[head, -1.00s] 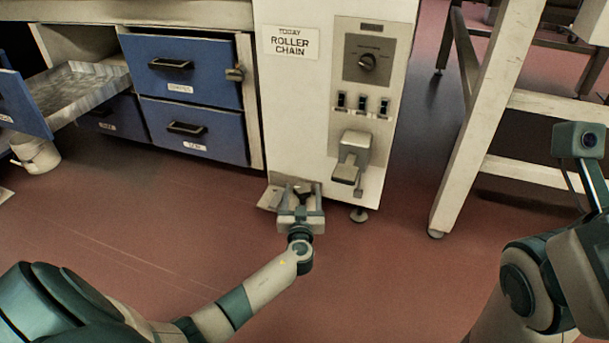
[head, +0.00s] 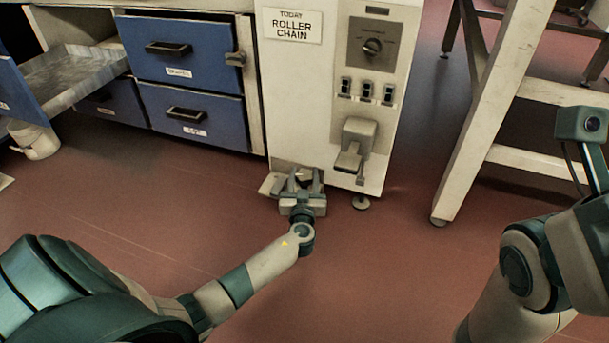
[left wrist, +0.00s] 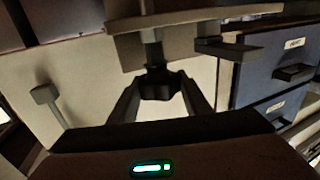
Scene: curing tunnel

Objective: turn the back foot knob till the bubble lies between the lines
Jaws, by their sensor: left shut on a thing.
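The back foot knob (left wrist: 158,84) is a dark, lobed knob on a short stem in the left wrist view. It sits between the two fingers of my left gripper (left wrist: 160,92), which is shut on it. In the head view my left gripper (head: 305,177) is low at the bottom left corner of the pale cabinet (head: 310,110), and the knob is largely hidden there. A pale plate (head: 269,185) shows beside the gripper. I cannot make out the bubble or its lines. My right gripper is out of view.
Another foot (head: 361,202) stands under the cabinet's right corner. A grey block (head: 358,137) juts from the cabinet front above it. Blue drawers (head: 190,65) are at left, one pulled out, with a white bucket (head: 37,142) below. A pale-legged table (head: 480,120) stands right. The red floor in front is clear.

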